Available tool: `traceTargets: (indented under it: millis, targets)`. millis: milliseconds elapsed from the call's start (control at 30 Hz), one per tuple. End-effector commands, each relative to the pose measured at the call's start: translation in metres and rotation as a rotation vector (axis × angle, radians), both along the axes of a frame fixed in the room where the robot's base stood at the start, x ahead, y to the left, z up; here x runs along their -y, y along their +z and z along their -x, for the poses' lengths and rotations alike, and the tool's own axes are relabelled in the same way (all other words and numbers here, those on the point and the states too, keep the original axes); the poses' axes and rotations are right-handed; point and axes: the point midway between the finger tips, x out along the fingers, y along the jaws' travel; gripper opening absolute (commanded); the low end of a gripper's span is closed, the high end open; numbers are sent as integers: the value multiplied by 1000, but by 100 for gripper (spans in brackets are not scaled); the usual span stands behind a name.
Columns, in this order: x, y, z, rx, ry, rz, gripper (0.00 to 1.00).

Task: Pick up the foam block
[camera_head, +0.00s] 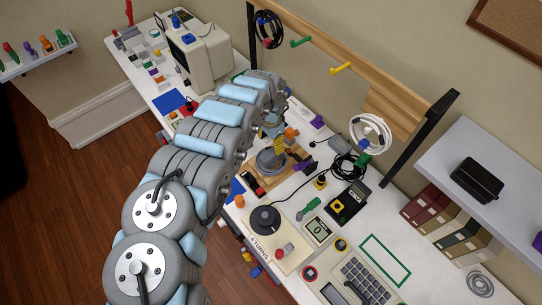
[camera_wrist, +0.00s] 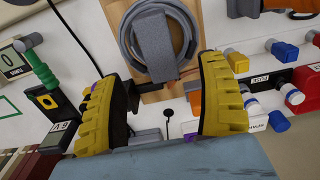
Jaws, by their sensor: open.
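A dark grey, rough-looking block (camera_wrist: 153,46) shows in the wrist view, over a grey cable coil (camera_wrist: 187,30) on a wooden board (camera_wrist: 122,12). It looks like the foam block, though I cannot be sure. My gripper (camera_wrist: 160,75) has yellow ribbed fingers set wide apart, one on each side of the block's lower end in the picture. Nothing is held between them. I cannot tell how far the block lies beyond the fingertips. In the head view my gripper (camera_head: 279,146) is over the board (camera_head: 250,174), and my arm hides part of that area.
The bench is crowded. A black meter (camera_head: 347,204), a turntable-like device (camera_head: 265,219) and a calculator-like keypad (camera_head: 365,276) stand nearby. Blue and white connectors (camera_wrist: 290,94) lie right of the fingers in the wrist view. A wooden rail (camera_head: 340,68) with hanging cables runs along the wall.

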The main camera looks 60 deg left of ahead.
Motion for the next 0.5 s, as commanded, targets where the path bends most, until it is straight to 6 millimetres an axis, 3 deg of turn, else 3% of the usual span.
traceTargets:
  millis: [300, 500]
  targets:
    - [1, -26, 0, -1, 0, 3, 74]
    - [0, -32, 0, 0, 2, 1, 74]
